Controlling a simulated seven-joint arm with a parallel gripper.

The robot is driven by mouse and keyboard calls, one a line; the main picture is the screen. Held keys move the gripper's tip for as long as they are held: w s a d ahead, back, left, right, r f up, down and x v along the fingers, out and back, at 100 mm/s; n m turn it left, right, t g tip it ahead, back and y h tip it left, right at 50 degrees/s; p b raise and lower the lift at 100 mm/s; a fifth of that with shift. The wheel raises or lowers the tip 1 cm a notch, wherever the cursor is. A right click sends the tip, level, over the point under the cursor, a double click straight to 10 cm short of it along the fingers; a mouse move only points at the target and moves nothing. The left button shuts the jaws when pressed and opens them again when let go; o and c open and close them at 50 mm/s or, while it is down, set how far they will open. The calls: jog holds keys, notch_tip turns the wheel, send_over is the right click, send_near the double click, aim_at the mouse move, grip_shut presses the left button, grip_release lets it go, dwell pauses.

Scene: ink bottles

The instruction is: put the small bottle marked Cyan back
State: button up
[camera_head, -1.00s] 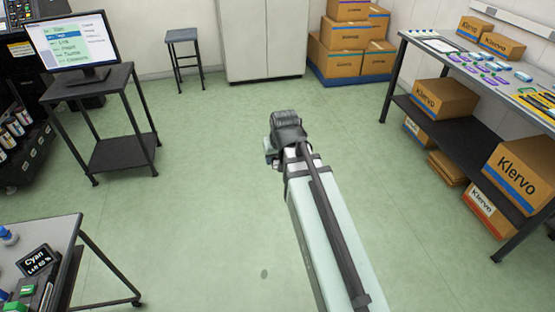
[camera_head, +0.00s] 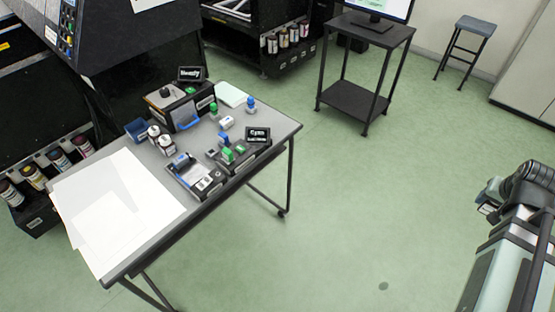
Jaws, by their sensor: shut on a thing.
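My arm (camera_head: 515,225) shows at the right edge, over open floor and away from the table; no jaws can be made out at its end. No bottle label reads Cyan at this size. A small black display (camera_head: 257,134) reading Cyan stands on a device at the table's right side. Two small white bottles with dark tops, one (camera_head: 154,132) behind the other (camera_head: 166,145), stand left of the middle of the table. A small blue-topped item (camera_head: 251,105) stands near the back right corner.
The grey table (camera_head: 285,128) also holds white sheets (camera_head: 110,205), a black box (camera_head: 180,105) with a display reading Identify, and a tray device (camera_head: 195,178). Dark machines with bottles stand behind and left. A monitor stand (camera_head: 360,100) is behind. The floor between table and arm is clear.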

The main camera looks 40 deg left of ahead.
jog(key=s+a+n+y, duration=0.1)
jog(key=s+a+n, duration=0.15)
jog(key=a, duration=0.95)
jog(key=s+a+n+g+y, duration=0.15)
jog(key=s+a, duration=0.25)
jog(key=a, duration=0.8)
jog(key=s+a+n+t, duration=0.1)
jog(key=s+a+n, duration=0.25)
jog(key=a, duration=0.85)
jog(key=s+a+n+g, duration=0.1)
jog(key=s+a+n, duration=0.1)
jog(key=s+a, duration=0.8)
jog(key=s+a+n+g+y, duration=0.1)
jog(key=s+a+n, duration=0.1)
jog(key=s+a, duration=0.8)
jog(key=s+a+r+n+g, duration=0.1)
jog(key=s+a+n, duration=0.2)
jog(key=s+a, duration=0.8)
jog(key=shift+a+y, duration=0.35)
jog(key=shift+a, duration=1.55)
jog(key=shift+s+a+n+g, duration=0.55)
jog(key=shift+a+n, duration=1)
jog(key=shift+a, duration=1.65)
jog(key=shift+f, duration=4.75)
